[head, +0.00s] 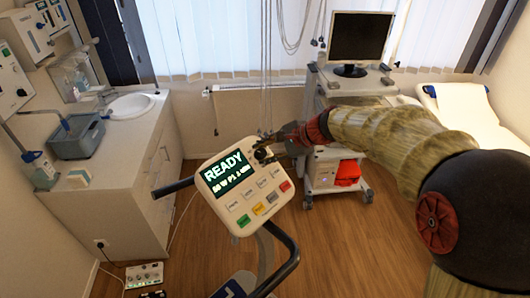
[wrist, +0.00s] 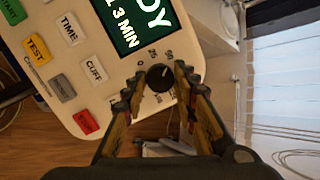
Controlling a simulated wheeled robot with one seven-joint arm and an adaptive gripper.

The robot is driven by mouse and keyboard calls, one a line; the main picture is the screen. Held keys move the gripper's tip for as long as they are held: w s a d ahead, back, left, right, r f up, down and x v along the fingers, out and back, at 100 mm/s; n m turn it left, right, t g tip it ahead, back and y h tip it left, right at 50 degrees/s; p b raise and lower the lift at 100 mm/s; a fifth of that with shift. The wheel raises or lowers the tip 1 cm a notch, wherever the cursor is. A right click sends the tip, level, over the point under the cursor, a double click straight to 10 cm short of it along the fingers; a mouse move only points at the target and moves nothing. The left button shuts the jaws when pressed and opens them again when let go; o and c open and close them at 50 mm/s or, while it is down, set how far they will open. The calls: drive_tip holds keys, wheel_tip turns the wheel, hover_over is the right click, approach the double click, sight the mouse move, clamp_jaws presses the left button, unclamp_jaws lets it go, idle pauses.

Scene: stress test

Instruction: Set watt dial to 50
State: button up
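The watt dial (wrist: 160,77) is a small round black knob on the corner of a white console, with small numbers printed around it. A light mark shows on the knob, but I cannot read its setting surely. In the head view the dial (head: 262,154) sits at the console's upper right. The green display (head: 227,172) reads READY, with a line below that looks like 50 W and 3 MIN. My gripper (wrist: 158,84) has its fingers apart, one on each side of the dial. The right fingertip is very near or touching it; a small gap shows at the left.
The console (head: 231,220) has several coloured and white buttons below the display and stands on a dark-handled frame (head: 283,268). A sink counter (head: 130,130) is at the left. A trolley with a monitor (head: 360,40) and a bed (head: 470,112) are behind. Wooden floor is open at the middle.

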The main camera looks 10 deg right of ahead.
drive_tip(key=o, duration=0.4)
drive_tip(key=v, duration=1.2)
idle(0.3)
